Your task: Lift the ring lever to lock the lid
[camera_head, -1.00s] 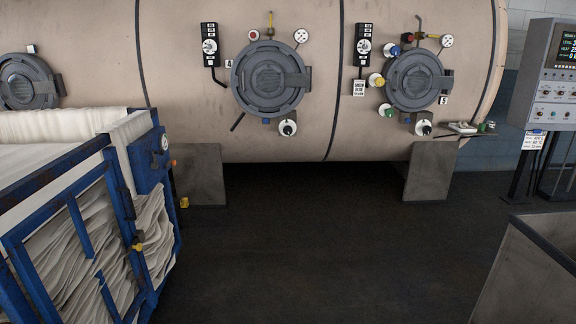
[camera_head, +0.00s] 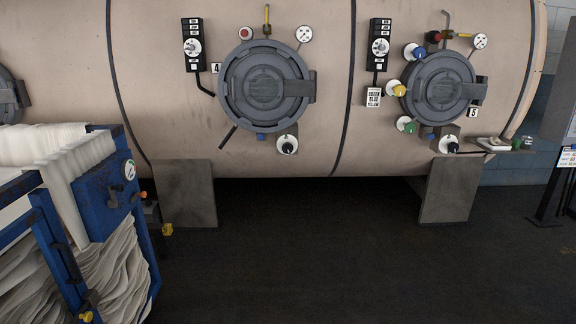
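A large beige dyeing vessel (camera_head: 160,120) fills the back. Its round grey lid marked 4 (camera_head: 264,88) sits against the vessel left of centre. A thin dark lever (camera_head: 227,136) sticks out down and left from the ring below lid 4. A second grey lid marked 5 (camera_head: 438,88) is to the right, with coloured knobs around it. Both lids look closed; whether they are locked I cannot tell. Neither of my grippers shows in this view.
A blue cart (camera_head: 98,205) with white fabric stands at the front left. Grey support blocks (camera_head: 187,193) and (camera_head: 447,190) hold the vessel. A control panel stand (camera_head: 560,190) is at the right edge. The dark floor (camera_head: 320,255) between is clear.

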